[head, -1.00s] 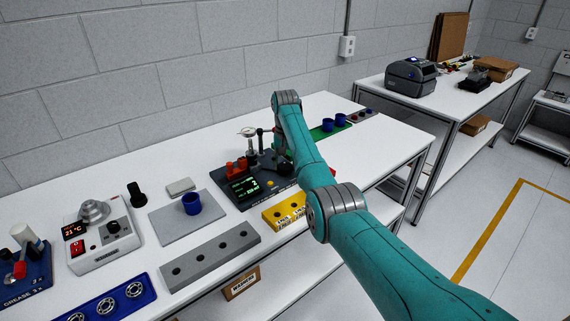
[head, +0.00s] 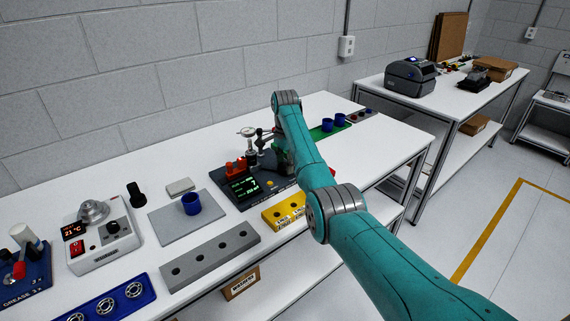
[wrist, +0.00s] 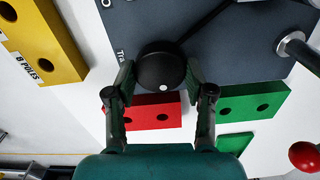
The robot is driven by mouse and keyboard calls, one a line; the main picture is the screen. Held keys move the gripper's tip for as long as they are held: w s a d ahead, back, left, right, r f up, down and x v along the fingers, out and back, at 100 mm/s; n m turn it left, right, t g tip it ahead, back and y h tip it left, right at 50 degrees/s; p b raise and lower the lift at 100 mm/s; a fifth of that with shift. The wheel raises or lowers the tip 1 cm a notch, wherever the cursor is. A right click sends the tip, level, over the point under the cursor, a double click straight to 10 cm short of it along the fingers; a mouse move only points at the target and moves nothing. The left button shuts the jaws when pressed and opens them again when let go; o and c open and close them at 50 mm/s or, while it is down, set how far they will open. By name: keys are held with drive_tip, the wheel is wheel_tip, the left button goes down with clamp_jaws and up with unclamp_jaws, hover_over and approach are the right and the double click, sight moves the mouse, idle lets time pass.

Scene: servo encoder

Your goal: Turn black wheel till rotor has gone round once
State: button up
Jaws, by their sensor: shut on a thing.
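The black wheel (wrist: 160,70), a round knob with a white dot near its lower edge, sits at the edge of the dark test plate (wrist: 225,50) in the wrist view. My gripper (wrist: 160,82) is shut on it, with one finger pad against each side. In the head view my arm hides the wheel and most of my gripper. The dark unit with its lit green-text display (head: 243,187) shows left of my arm. I cannot make out the rotor clearly.
A red block (wrist: 152,113) with holes lies just below the wheel, with green blocks (wrist: 250,103) to the right. A yellow block (wrist: 45,38) is at upper left. A red ball (wrist: 304,155) is at lower right. A blue cup (head: 191,203) stands on a grey plate.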

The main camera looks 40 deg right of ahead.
sight(285, 165)
drive_tip(key=shift+m, duration=2.1)
drive_tip(key=o, duration=1.2)
drive_tip(key=shift+c, duration=0.2)
wheel_tip(285, 165, up, 12)
drive_tip(key=shift+s+f, duration=0.1)
